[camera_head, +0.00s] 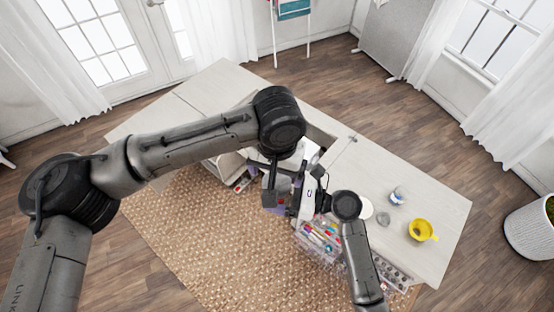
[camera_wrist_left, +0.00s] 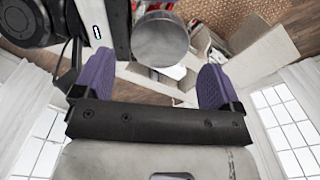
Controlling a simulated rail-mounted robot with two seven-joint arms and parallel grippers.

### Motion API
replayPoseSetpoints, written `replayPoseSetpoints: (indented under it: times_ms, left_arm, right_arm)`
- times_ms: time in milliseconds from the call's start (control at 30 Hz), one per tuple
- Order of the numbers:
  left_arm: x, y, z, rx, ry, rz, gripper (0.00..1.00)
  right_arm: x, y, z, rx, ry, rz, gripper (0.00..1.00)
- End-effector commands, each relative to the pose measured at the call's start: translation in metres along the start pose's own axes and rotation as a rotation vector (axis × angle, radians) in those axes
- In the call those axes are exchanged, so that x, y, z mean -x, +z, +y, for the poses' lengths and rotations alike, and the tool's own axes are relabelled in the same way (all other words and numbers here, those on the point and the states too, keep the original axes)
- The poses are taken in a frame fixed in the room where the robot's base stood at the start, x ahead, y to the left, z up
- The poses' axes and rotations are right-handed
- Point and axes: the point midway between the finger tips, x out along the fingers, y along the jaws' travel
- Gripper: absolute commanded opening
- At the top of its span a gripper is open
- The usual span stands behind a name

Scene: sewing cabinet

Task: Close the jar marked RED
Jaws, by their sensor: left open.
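A small clear jar (camera_head: 398,196) with bluish content stands on the right part of the cabinet top; its marking is too small to read. A grey round piece (camera_head: 383,218), perhaps a lid, lies just in front of it. My left gripper (camera_head: 279,207) hangs over the cabinet's middle, well left of the jar. In the left wrist view its purple fingers (camera_wrist_left: 153,82) are spread apart with nothing between the tips. A grey round object (camera_wrist_left: 161,40) shows beyond them; I cannot tell what it is. My right arm reaches the middle, but its fingers are not clear.
A yellow cup (camera_head: 421,231) stands near the right end of the cabinet top (camera_head: 440,195). A white disc (camera_head: 366,209) lies left of the jar. Clear organizers with colourful supplies (camera_head: 318,238) hang at the front edge. The sewing machine area is crowded by both arms.

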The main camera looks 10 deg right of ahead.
Motion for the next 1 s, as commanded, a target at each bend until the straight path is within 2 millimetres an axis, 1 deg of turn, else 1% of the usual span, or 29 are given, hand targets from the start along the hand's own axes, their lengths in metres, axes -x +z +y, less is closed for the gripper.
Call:
replayPoseSetpoints:
  times_ms: [100, 300, 500, 767, 1000]
  left_arm:
    - [-0.016, 0.0, 0.0, 0.0, 0.0, -0.001, 0.9]
    - [-0.033, 0.0, 0.0, 0.0, 0.0, -0.001, 0.9]
    - [-0.04, 0.0, 0.0, 0.0, 0.001, 0.001, 0.9]
    - [-0.04, 0.0, 0.0, -0.001, 0.001, 0.001, 0.9]
    - [-0.04, 0.0, 0.0, -0.001, 0.0, 0.001, 0.68]
  right_arm:
    - [0.0, 0.001, 0.0, 0.001, 0.0, -0.001, 0.09]
    - [0.0, 0.001, 0.0, 0.001, 0.0, -0.001, 0.09]
    - [0.0, 0.001, 0.0, 0.001, 0.0, -0.001, 0.09]
    - [0.0, 0.001, 0.0, 0.001, 0.0, -0.001, 0.09]
    - [0.0, 0.001, 0.0, 0.001, 0.0, -0.001, 0.09]
